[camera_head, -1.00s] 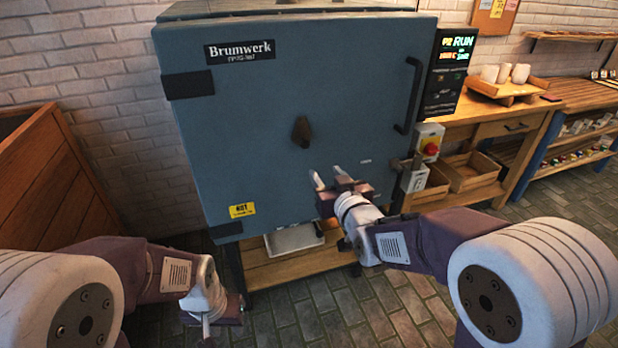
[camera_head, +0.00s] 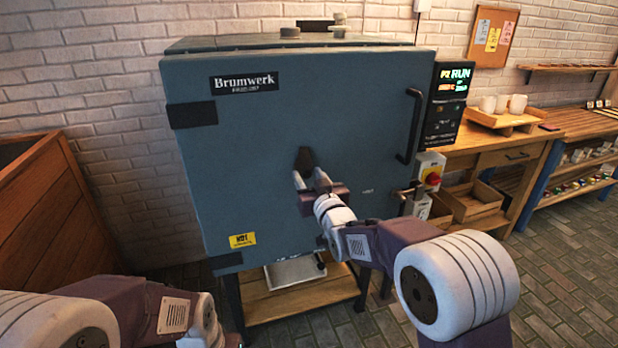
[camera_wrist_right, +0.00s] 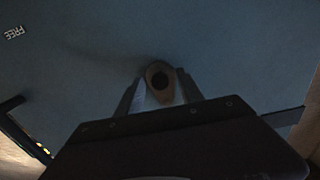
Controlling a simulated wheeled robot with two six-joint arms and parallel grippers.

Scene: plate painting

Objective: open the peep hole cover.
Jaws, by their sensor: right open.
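The peep hole cover (camera_head: 305,157) is a small dark brown teardrop piece on the middle of the blue kiln door (camera_head: 260,125). In the right wrist view the cover (camera_wrist_right: 158,70) looks like a brownish oval with a dark round centre. My right gripper (camera_head: 309,178) is open at the door, just below the cover in the head view. In the wrist view its fingers stand on either side of the cover's lower part; I cannot tell whether they touch it. My left gripper (camera_head: 230,340) is low at the bottom edge, its fingers mostly cut off.
The door has a black handle (camera_head: 411,125) at its right, with a control panel (camera_head: 446,102) beside it. A wooden crate (camera_head: 45,205) stands at the left. A bench with cups (camera_head: 503,104) is at the right.

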